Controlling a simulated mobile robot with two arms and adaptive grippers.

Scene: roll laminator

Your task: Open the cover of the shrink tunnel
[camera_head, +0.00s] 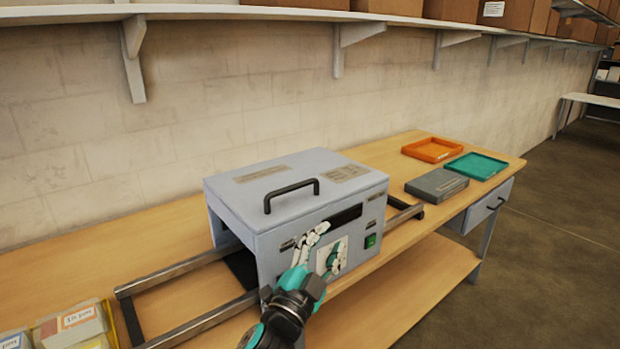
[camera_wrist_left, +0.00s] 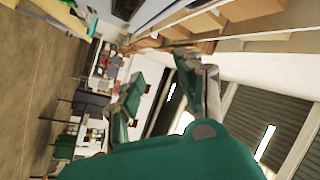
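The shrink tunnel (camera_head: 268,253) is a blue-grey box on the wooden table, in the middle of the head view. Its cover (camera_head: 245,195) lies flat and shut on top. A black bar handle (camera_head: 292,188) stands along the cover's front edge. My left gripper (camera_head: 325,244) is in front of the box's front panel, below and right of the handle, and hides part of the panel. I cannot tell how far it is from the panel. Its fingers are apart and empty, as they are in the left wrist view (camera_wrist_left: 160,72). My right gripper is not in view.
Metal rails (camera_head: 172,272) run out of the tunnel on both sides. A grey case (camera_head: 437,184), an orange tray (camera_head: 432,149) and a teal tray (camera_head: 476,165) lie at the right. Labelled bins (camera_head: 72,326) stand front left. A wall shelf (camera_head: 270,13) runs above.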

